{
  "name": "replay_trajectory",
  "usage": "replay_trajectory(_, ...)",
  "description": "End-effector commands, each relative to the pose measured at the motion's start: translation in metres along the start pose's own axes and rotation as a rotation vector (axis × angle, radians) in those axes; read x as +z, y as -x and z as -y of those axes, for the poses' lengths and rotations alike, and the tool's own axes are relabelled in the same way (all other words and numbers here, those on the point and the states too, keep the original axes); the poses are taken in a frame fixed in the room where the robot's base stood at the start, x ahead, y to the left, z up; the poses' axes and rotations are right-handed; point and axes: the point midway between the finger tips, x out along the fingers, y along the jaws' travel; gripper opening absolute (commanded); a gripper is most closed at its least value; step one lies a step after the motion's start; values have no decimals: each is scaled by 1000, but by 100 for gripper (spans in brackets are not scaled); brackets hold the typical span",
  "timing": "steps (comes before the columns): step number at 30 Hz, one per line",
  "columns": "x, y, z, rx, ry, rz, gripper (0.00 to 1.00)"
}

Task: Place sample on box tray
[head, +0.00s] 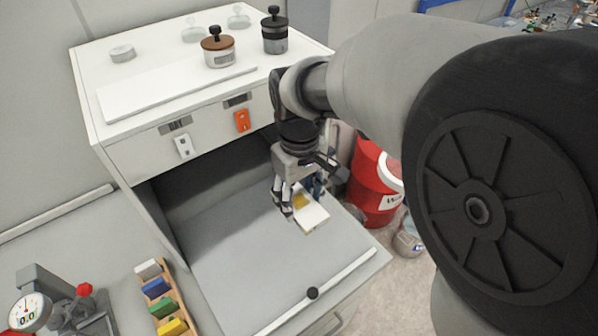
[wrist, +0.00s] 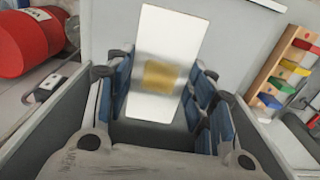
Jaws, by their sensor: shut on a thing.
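The sample (head: 314,217) is a flat white plate with a yellow patch; in the wrist view the sample (wrist: 165,38) sits between the blue finger pads. My gripper (head: 298,200) is shut on the plate and holds it tilted over the grey pull-out surface (head: 235,235), toward its right side. This surface, perhaps the box tray, projects from the open front of a white cabinet. The gap between plate and surface is hard to judge.
Lidded jars (head: 219,50) and a white board (head: 170,88) lie on the cabinet top (head: 108,62). A wooden rack of coloured blocks (head: 162,298) and a dial gauge (head: 30,310) stand at lower left. A red drum (head: 372,185) stands right. The surface's left part is clear.

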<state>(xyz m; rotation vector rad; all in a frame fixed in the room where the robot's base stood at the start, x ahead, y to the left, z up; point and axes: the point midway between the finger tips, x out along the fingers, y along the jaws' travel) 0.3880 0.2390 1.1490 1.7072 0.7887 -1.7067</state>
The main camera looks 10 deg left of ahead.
Motion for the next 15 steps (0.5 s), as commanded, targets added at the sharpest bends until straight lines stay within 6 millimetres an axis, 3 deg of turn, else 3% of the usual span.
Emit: replay_trajectory(15, 2, -132, 0, -2, -1, 6, 26)
